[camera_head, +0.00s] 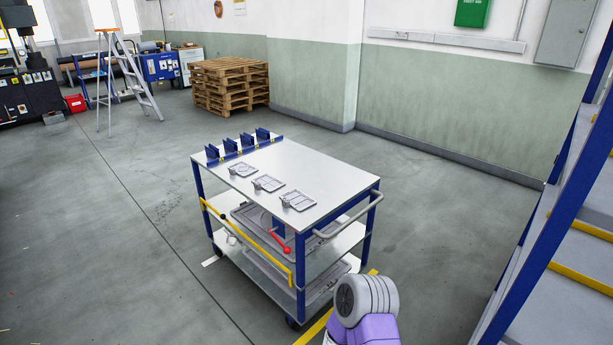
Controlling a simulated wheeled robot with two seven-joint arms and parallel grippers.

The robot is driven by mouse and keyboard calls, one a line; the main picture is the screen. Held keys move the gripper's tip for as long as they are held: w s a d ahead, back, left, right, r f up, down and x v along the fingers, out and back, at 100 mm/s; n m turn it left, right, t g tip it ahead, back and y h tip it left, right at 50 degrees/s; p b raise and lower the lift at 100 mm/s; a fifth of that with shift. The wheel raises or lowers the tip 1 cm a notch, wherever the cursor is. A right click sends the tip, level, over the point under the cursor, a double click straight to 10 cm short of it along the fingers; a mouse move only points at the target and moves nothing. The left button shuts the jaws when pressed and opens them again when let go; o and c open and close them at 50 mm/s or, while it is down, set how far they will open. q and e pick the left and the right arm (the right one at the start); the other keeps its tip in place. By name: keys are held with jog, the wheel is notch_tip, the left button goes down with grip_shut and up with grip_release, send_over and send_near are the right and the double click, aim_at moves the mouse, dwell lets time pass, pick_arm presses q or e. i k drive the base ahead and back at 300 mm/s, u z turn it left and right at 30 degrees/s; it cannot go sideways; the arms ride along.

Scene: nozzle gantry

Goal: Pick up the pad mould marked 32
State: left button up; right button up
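Three flat grey pad moulds lie in a row on the white top of a blue trolley (262,185). One pad mould (242,169) is at the left, one (268,183) in the middle and one (299,201) nearest the right front. Each has a small tab at its left side. Their marks are too small to read, so I cannot tell which is 32. Neither of my grippers shows; only a grey and purple part of my arm appears at the bottom, in front of the trolley.
Several blue holders (246,141) stand along the trolley's far left edge. A grey push handle (350,214) sticks out at its right end. Lower shelves hold grey trays and a red-handled item (280,241). Blue-framed steps (570,225) stand at right. Wooden pallets (230,84) are far behind.

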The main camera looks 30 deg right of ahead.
aim_at(243, 169)
jog(key=z, duration=0.75)
jog(key=i, duration=1.7)
jog(key=u, duration=0.4)
